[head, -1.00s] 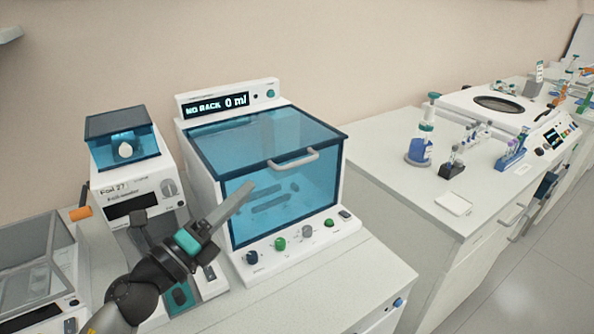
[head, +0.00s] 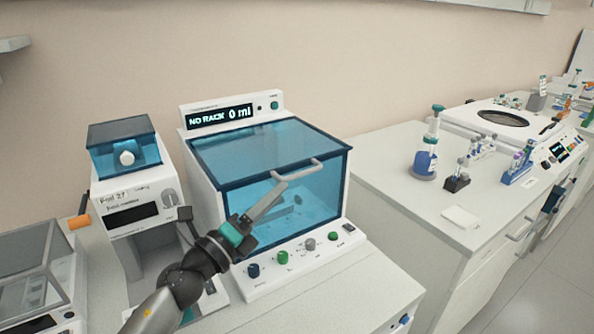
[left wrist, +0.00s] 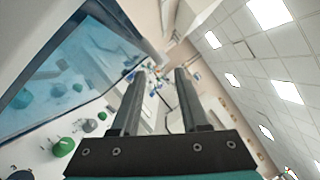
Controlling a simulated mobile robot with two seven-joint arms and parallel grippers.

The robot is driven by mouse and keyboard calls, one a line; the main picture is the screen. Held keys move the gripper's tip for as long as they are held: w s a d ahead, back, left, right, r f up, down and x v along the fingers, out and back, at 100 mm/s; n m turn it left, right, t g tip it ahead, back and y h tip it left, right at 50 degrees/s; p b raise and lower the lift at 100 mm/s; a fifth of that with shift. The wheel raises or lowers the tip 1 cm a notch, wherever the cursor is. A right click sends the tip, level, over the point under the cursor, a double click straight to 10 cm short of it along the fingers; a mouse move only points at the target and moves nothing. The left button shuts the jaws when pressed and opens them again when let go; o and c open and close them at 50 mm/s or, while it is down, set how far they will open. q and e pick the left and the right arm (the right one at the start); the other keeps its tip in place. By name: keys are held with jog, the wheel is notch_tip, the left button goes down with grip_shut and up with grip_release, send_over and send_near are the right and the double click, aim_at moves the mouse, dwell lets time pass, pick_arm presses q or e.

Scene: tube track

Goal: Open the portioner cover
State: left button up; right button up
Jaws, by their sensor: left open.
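The portioner (head: 262,268) is a white box with a blue see-through cover (head: 235,160), which is closed. A pale bar handle (head: 303,170) sits at the cover's upper front edge. Its display (head: 220,116) reads "NO RACK 0 ml". My left gripper (head: 277,190) is in front of the cover, open, with its fingertips close to the left end of the handle. I cannot tell whether they touch it. In the left wrist view the two fingers (left wrist: 161,78) are apart, with the blue cover (left wrist: 75,65) to their left; the handle cannot be made out there. My right gripper is not in view.
A glass-sided box (head: 35,270) is at the far left. Knobs (head: 283,257) line the portioner's front. On the right counter are a blue bottle (head: 427,160) and a round-windowed machine (head: 503,118).

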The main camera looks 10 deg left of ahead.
aim_at(297, 175)
pick_arm(q)
jog(key=x, duration=0.7)
jog(key=shift+w+d+p, duration=0.15)
jog(key=shift+w+p, duration=0.15)
grip_shut()
dwell(1.2)
